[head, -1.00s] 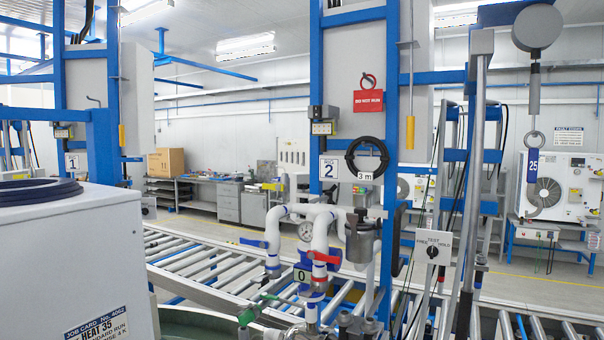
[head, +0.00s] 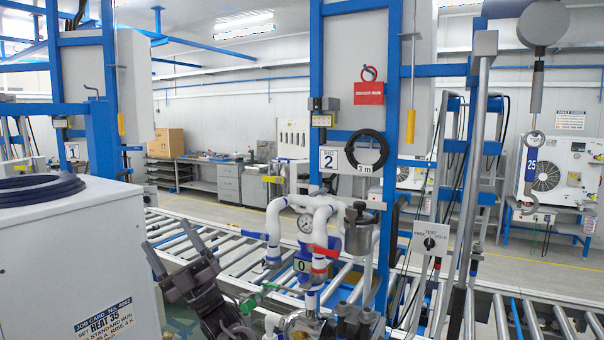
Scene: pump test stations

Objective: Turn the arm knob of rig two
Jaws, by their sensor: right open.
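Rig two is the blue frame with the white "2" sign (head: 328,159). On its right side hangs a small white switch box (head: 431,232) lettered "TEST", with other words too small to read surely. A dark round knob (head: 429,243) with a light pointer mark sits on its face. My right gripper (head: 171,240) is at lower left, in front of the rollers, with its two dark fingers apart and nothing between them. It is well left of the knob and not touching it. My left gripper is not in view.
White pipes (head: 273,225) with a red-handled valve (head: 326,252) and a gauge stand between my right gripper and the knob. A white cabinet (head: 70,255) with a dark coiled hose is close at left. A tall grey post (head: 475,180) stands right of the box. Rollers run behind.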

